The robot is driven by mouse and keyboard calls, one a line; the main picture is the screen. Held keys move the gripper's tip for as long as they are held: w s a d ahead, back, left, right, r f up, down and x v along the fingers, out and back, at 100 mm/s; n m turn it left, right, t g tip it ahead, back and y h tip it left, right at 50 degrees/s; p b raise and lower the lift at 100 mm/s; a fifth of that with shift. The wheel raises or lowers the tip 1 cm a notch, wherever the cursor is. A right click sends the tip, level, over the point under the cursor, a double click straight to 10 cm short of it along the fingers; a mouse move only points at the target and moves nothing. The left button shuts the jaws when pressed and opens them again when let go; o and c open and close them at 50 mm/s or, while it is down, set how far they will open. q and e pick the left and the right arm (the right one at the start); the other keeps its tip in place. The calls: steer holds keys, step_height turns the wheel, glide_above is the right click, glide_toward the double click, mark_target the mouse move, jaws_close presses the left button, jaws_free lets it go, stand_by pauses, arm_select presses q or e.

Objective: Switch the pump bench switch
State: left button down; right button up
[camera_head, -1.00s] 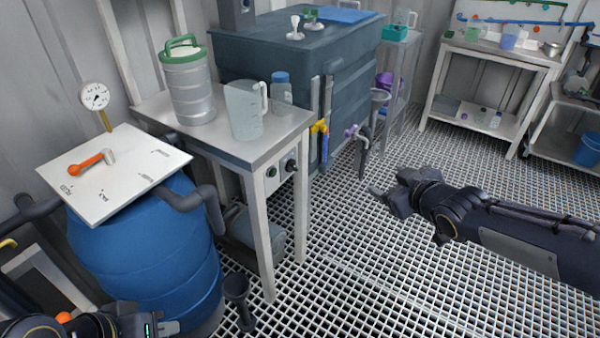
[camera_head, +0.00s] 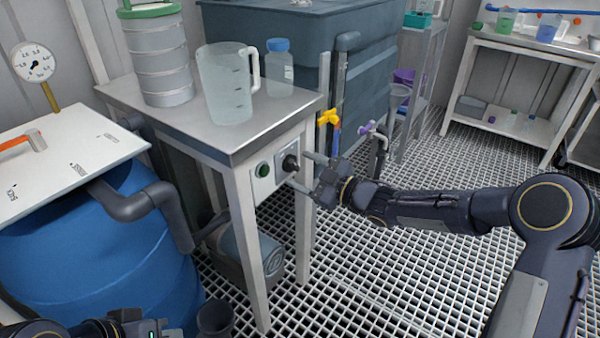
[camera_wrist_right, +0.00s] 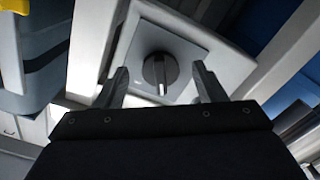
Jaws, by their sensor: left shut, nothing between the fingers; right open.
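The pump bench (camera_head: 222,140) is a metal-topped table with a switch panel on its front apron. The black rotary switch (camera_head: 290,163) sits on a light square plate, beside a green button (camera_head: 263,170). In the right wrist view the switch knob (camera_wrist_right: 160,72) is round with a pale grip bar, between the open fingers. My right gripper (camera_head: 300,175) is open at the switch, its fingers to either side of the knob; contact cannot be told. My left gripper (camera_head: 140,325) is at the bottom left edge, away from the bench and partly cut off.
A clear jug (camera_head: 228,90), a blue-capped bottle (camera_head: 280,72) and a metal canister (camera_head: 160,62) stand on the bench. A blue barrel (camera_head: 100,250) with a white lid board stands left.

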steer(key=shift+w+a, duration=0.45)
steer(key=shift+a, duration=0.15)
steer(key=c, duration=1)
steer(key=shift+r+m+p, duration=0.1)
steer(key=shift+m+p, duration=0.3)
steer(key=shift+p, duration=0.25)
steer(key=m+p, duration=0.4)
steer(key=shift+s+a+r+p, duration=0.1)
steer(key=shift+s+p, duration=0.05)
steer(key=shift+p, duration=0.15)
steer(key=m+p, duration=0.2)
steer(key=m, duration=0.1)
steer(key=shift+s+p, duration=0.1)
steer(key=shift+p, duration=0.3)
steer(key=shift+s+a+f+m+p, duration=0.1)
steer(key=shift+m+p, duration=0.4)
steer(key=shift+m, duration=0.55)
steer(key=shift+a+f+m+p, duration=0.1)
steer(key=shift+m+p, duration=0.4)
steer(key=shift+m, duration=0.55)
